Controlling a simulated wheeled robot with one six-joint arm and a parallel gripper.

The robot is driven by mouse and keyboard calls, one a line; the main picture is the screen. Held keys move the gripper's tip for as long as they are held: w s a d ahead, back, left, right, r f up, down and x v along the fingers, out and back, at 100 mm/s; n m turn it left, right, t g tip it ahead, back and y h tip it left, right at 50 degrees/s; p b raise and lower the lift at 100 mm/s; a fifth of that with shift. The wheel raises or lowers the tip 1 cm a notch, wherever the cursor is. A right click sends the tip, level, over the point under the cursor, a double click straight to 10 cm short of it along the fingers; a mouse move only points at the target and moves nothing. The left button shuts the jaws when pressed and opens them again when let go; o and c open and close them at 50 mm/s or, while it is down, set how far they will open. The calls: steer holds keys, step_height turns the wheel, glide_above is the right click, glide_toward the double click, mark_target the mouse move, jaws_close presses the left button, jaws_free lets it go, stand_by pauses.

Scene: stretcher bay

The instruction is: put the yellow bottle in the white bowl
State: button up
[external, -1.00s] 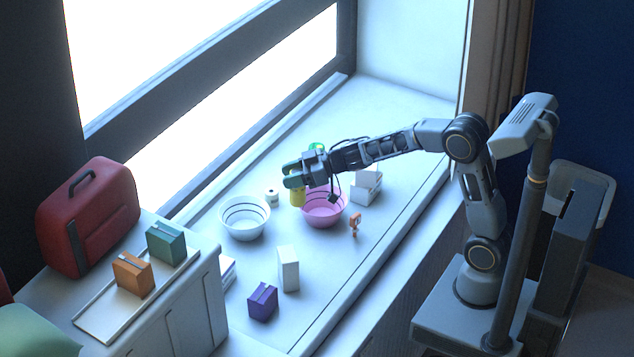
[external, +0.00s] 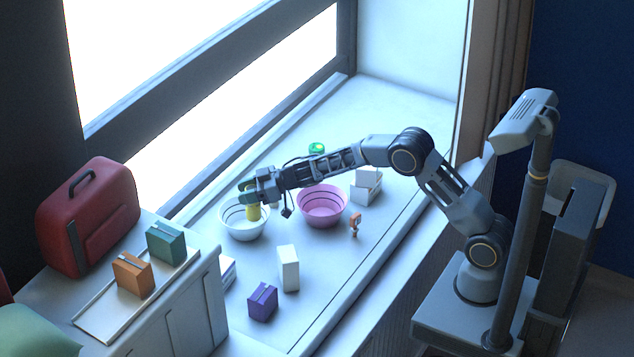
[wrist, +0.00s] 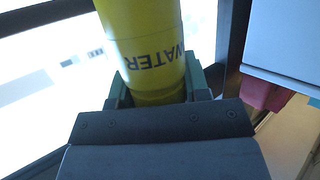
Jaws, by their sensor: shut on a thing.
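The yellow bottle (external: 253,212) is held by my gripper (external: 248,193) over the white bowl (external: 236,232). Its lower end shows against the bowl's inside in the external view; I cannot tell whether it touches the bowl. In the wrist view the bottle (wrist: 150,45) fills the upper middle, with the word WATER upside down on it. The green fingers close on both its sides. The bowl does not show clearly in the wrist view.
A pink bowl (external: 322,208) stands to the right of the white bowl. White boxes (external: 366,186), a green item (external: 317,148), a small orange item (external: 354,226), a white carton (external: 288,268) and a purple box (external: 262,302) stand on the sill.

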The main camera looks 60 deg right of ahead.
mark_target(253, 211)
steer(key=shift+w+f, duration=0.2)
steer(key=shift+f, duration=1.55)
steer(key=shift+f, duration=0.15)
steer(key=shift+f, duration=0.4)
steer(key=o, duration=1)
